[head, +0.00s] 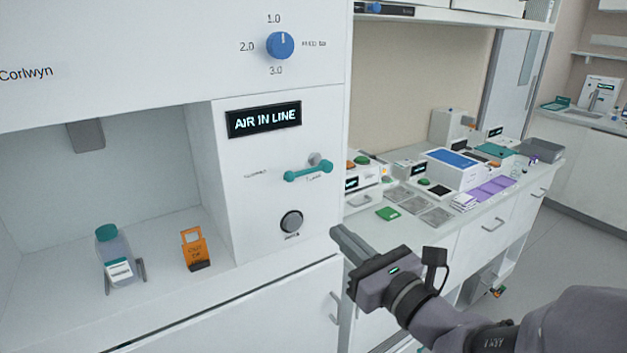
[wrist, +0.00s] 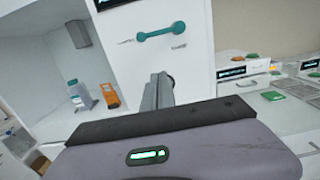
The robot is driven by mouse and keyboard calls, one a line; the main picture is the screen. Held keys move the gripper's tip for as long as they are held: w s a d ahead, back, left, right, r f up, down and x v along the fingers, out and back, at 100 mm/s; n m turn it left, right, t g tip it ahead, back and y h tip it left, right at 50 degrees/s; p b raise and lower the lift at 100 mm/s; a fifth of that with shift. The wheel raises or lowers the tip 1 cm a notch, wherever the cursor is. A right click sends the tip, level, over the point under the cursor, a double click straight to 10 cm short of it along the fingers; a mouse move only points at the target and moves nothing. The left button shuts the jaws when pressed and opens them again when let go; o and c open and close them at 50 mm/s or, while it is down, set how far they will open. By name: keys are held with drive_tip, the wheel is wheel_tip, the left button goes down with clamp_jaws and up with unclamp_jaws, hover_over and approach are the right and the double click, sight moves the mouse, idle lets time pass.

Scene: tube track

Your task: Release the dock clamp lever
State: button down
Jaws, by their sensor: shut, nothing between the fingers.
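The lever (head: 307,173) is a teal bar with rounded ends on the white panel, lying nearly level beside a grey knob-like part. Small labels sit at its left and below it, too small to read surely. It also shows in the wrist view (wrist: 161,33), above my fingertips. My gripper (head: 335,232) is shut and empty, in front of the panel, below and right of the lever and apart from it. In the wrist view my fingers (wrist: 160,77) point toward the panel below the lever and partly hide the round knob.
A display (head: 263,120) reads "AIR IN LINE". A blue dial (head: 280,46) is above, a dark round knob (head: 291,222) below the lever. A teal-capped bottle (head: 115,258) and an orange sign (head: 195,248) stand in the left bay. A cluttered counter (head: 480,222) lies right.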

sight(307, 171)
drive_tip(key=w+a+r+p, duration=0.4)
drive_tip(key=w+a+p, duration=0.2)
drive_tip(key=w+p, duration=0.2)
drive_tip(key=shift+w+a+r, duration=0.15)
drive_tip(key=shift+w+r, duration=0.05)
drive_tip(key=shift+w, duration=0.3)
